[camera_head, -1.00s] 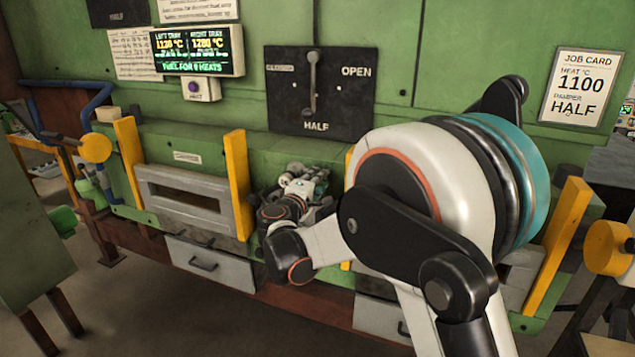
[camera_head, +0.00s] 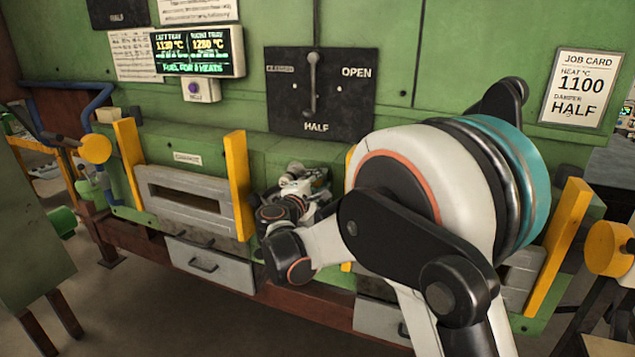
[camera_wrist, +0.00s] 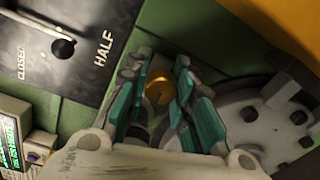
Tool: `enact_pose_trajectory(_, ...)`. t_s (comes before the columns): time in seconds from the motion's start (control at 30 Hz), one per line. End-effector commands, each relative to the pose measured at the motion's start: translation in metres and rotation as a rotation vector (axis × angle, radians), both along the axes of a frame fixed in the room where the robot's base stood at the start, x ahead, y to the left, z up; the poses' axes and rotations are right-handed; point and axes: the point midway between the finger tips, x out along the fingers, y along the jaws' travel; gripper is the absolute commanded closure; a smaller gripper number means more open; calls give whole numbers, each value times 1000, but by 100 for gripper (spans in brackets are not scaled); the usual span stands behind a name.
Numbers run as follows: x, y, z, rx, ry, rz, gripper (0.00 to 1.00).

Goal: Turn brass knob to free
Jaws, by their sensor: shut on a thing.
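The brass knob (camera_wrist: 158,92) shows in the wrist view as a small round gold piece between the teal-padded fingers of my gripper (camera_wrist: 165,100). My gripper is shut on it. Part of the knob is hidden by the fingers, and I cannot tell its turn angle. In the head view my gripper (camera_head: 305,180) is against the green furnace front, below the damper plate, and my arm hides the knob there.
The black damper plate (camera_head: 350,95) with its lever (camera_head: 312,85) is above my gripper. Yellow posts (camera_head: 237,185) flank the grey furnace door (camera_head: 185,200) to the left. A job card (camera_head: 583,87) reads 1100, HALF. Drawers (camera_head: 210,262) are below.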

Motion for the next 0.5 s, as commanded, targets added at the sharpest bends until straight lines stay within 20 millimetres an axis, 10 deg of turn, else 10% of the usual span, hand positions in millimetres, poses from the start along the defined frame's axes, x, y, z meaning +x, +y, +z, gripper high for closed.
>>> enact_pose_trajectory(0.1,-1,0,-1,3,1,-1,100)
enact_pose_trajectory(0.13,-1,0,-1,3,1,-1,71)
enact_pose_trajectory(0.2,0,0,-1,3,1,-1,56)
enact_pose_trajectory(0.5,0,0,-1,1,1,0,56)
